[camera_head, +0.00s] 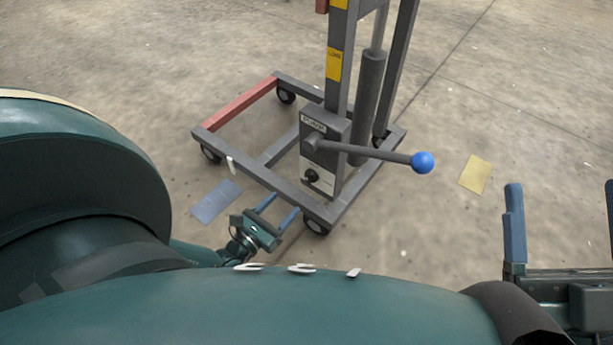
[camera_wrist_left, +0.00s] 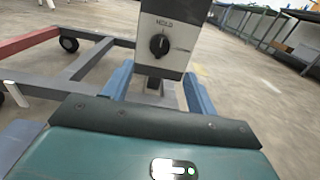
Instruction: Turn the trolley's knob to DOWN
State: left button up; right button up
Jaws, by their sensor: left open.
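The trolley (camera_head: 277,178) is a grey wheeled frame with one red rail and an upright mast. The black round knob (camera_head: 311,177) sits on a pale plate low on the mast's grey control box (camera_head: 322,128). In the left wrist view the knob (camera_wrist_left: 158,45) is near the top centre, under the word HOLD; its pointer seems to face up. A smaller label to its right is too blurred to read. My left gripper (camera_head: 284,205) is open and empty, below and short of the knob, apart from it. My right gripper (camera_head: 562,208) is open and empty at the right edge.
A grey lever with a blue ball end (camera_head: 423,162) sticks out right from the box, above the knob. A blue sheet (camera_head: 216,202) and a yellow sheet (camera_head: 476,174) lie on the concrete floor. Tables (camera_wrist_left: 284,30) stand in the right background of the wrist view.

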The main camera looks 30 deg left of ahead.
pick_arm(q)
jog(key=w+b, duration=0.2)
jog(key=w, duration=0.8)
jog(key=shift+d, duration=0.4)
pick_arm(e)
jog(key=r+n+y, duration=0.2)
jog(key=y, duration=0.1)
jog(key=r+n+y, duration=0.1)
jog(key=n, duration=0.1)
jog(key=shift+s+d+g+y, duration=0.15)
jog(key=shift+s+g+y, duration=0.15)
jog(key=shift+s, duration=0.05)
pick_arm(q)
jog(key=c, duration=1)
